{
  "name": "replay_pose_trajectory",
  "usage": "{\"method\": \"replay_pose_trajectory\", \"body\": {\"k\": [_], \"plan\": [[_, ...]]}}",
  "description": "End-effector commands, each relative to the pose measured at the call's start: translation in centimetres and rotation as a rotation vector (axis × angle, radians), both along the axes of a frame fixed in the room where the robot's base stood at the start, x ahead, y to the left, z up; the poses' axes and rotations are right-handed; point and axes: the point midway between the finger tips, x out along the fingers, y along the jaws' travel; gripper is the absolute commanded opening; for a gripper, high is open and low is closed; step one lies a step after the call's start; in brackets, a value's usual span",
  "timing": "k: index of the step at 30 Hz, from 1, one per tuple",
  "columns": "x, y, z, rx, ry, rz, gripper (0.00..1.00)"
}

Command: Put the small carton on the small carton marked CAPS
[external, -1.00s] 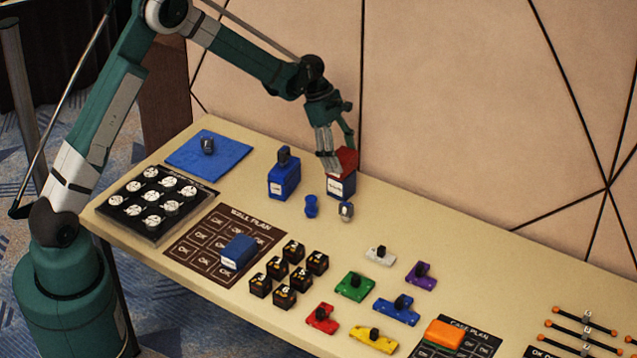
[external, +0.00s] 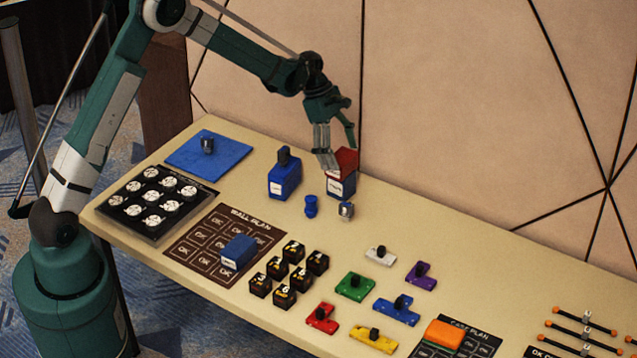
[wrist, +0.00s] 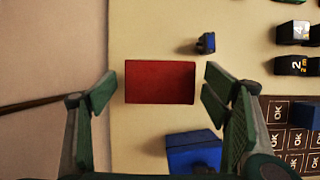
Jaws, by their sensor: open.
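A red-topped carton (external: 342,185) with a blue and white front stands near the back of the table by the wall. In the wrist view its red top (wrist: 160,82) lies between my fingers. I cannot tell whether the red part is a separate carton on top. My gripper (external: 342,158) is open around the red part, pointing down, with one finger (wrist: 105,92) at each side and a gap showing. A blue carton (external: 283,182) with a black knob stands to its left, and it also shows in the wrist view (wrist: 193,152). No CAPS marking is readable.
A small blue spool (external: 311,206) and a small grey piece (external: 346,211) stand just in front. A blue box (external: 238,252) lies on the wall plan board (external: 205,262). Black numbered cubes (external: 292,252) and coloured knobbed pieces are further forward. The wall is close behind.

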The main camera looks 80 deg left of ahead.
Motion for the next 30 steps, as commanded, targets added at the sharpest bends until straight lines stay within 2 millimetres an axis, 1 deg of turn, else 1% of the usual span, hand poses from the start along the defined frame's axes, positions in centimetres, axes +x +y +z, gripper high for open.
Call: {"method": "replay_pose_trajectory", "body": {"k": [5, 12, 18, 24, 30], "plan": [[-0.7, 0.7, 2.3, 0.0, 0.0, 0.001, 0.75], [-1.8, 1.8, 6.0, 0.0, 0.0, 0.001, 0.75], [-2.5, 2.5, 8.5, 0.0, 0.0, 0.0, 0.75], [-2.9, 2.9, 9.8, 0.0, 0.0, 0.001, 0.75], [-3.0, 3.0, 10.0, 0.0, 0.0, 0.001, 0.75]]}}
